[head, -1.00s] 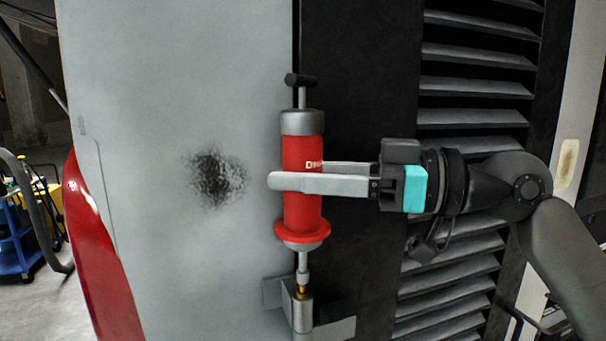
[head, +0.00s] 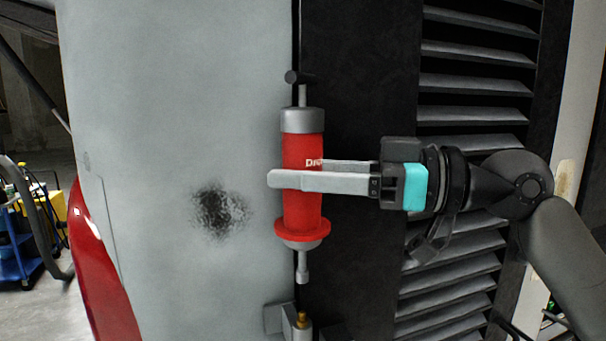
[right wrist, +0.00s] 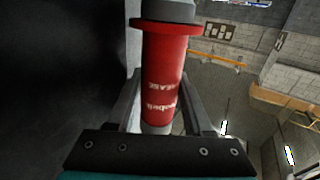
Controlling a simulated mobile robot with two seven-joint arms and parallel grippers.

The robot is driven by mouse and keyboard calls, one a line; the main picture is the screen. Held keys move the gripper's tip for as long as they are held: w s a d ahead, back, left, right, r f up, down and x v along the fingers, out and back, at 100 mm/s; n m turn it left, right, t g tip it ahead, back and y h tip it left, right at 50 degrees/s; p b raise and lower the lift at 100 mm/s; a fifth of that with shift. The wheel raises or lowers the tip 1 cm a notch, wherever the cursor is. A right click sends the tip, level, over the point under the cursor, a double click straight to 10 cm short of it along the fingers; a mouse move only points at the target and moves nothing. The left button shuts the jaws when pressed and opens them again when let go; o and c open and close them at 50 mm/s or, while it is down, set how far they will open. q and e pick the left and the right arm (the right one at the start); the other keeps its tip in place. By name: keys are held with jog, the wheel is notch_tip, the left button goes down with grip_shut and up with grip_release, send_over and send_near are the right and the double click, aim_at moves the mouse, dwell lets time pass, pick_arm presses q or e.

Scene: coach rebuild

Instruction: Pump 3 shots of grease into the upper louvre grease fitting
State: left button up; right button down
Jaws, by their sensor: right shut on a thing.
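A red grease gun (head: 303,208) with grey ends and a black T-handle stands upright in the head view. My right gripper (head: 275,179) is shut on its red barrel from the right. It also shows in the right wrist view (right wrist: 163,75), between the two fingers. The gun's nozzle (head: 302,272) points down. Its tip is apart from the brass grease fitting (head: 302,318), which sits below it on a grey hinge bracket (head: 275,320) at the lower edge of the head view. My left gripper is not in view.
A grey panel (head: 150,150) with a dark rough patch (head: 219,210) fills the left. Dark louvre slats (head: 475,85) are behind my right arm. A blue cart (head: 20,245) and a red curved body part (head: 95,265) stand at far left.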

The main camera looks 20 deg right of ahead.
jog(key=shift+r, duration=0.5)
jog(key=shift+s+f, duration=0.15)
jog(key=shift+s, duration=0.3)
jog(key=s+b, duration=0.4)
jog(key=s, duration=0.3)
jog(key=shift+d, duration=0.15)
jog(key=shift+s, duration=0.1)
dwell(0.8)
